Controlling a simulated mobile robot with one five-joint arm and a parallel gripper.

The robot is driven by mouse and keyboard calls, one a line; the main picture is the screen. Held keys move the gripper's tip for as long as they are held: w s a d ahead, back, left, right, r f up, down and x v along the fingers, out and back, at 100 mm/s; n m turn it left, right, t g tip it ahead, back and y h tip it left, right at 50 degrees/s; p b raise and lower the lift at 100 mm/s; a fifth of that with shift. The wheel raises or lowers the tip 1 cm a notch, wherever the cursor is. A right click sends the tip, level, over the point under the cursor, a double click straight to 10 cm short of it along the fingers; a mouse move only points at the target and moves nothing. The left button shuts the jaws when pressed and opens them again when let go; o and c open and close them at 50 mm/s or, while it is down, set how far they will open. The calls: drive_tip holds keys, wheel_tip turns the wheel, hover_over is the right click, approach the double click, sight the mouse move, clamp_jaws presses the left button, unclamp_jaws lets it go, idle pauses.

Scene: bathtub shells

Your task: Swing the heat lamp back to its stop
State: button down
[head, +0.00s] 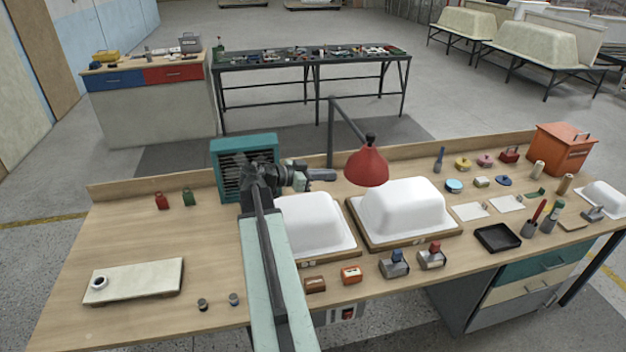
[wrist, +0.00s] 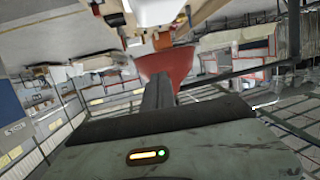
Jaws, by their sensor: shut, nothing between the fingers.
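The heat lamp has a red cone shade (head: 366,165) on a dark arm (head: 348,122). The arm runs from an upright post (head: 331,135) at the back of the bench. The shade hangs near the back left of the right white tub shell (head: 405,208). My gripper (head: 334,175) is shut and empty, pointing right, just left of the shade. In the tilted wrist view the red shade (wrist: 168,62) shows beyond my gripper's fingers (wrist: 158,82). I cannot tell whether they touch it. The lamp's stop cannot be made out.
The left white tub shell (head: 310,225) lies below my gripper, partly hidden by my arm. A teal heater-like box (head: 230,155) stands behind my arm. Small clamps (head: 395,263) line the front edge. An orange box (head: 562,148) stands at the back right. The bench's left part is mostly clear.

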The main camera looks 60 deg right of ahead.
sight(350, 174)
drive_tip(key=b+x, duration=0.1)
drive_tip(key=x, duration=0.4)
drive_tip(key=shift+s+d+f, duration=0.1)
drive_tip(key=shift+s+d, duration=0.1)
drive_tip(key=shift+d, duration=0.05)
